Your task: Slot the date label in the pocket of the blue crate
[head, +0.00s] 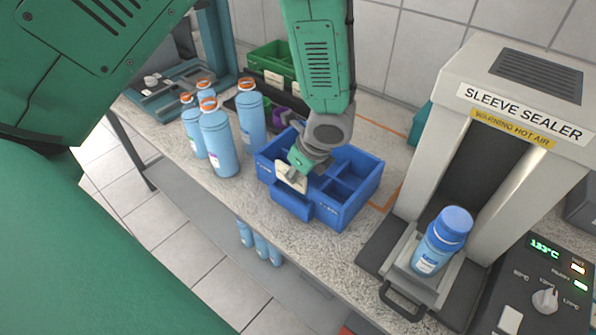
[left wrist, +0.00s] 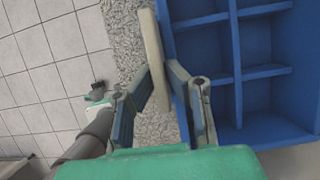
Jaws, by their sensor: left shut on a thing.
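The blue crate (head: 346,213) stands on the speckled bench, with open compartments inside and a pocket (head: 291,203) on its front face. My left gripper (head: 297,170) is at the crate's front wall and shut on the cream date label (head: 288,180). The label is upright, just above the pocket; whether its lower edge is inside the pocket I cannot tell. In the left wrist view the label (left wrist: 153,60) stands edge-on between the fingers (left wrist: 163,88), close beside the wall of the crate (left wrist: 238,75). My right gripper is out of view.
Several blue bottles (head: 217,143) with mostly orange caps stand left of the crate. A green crate (head: 268,57) is behind. The sleeve sealer (head: 461,85) stands at right with a blue bottle (head: 441,241) on its tray. The bench's front edge (head: 262,227) runs close before the crate.

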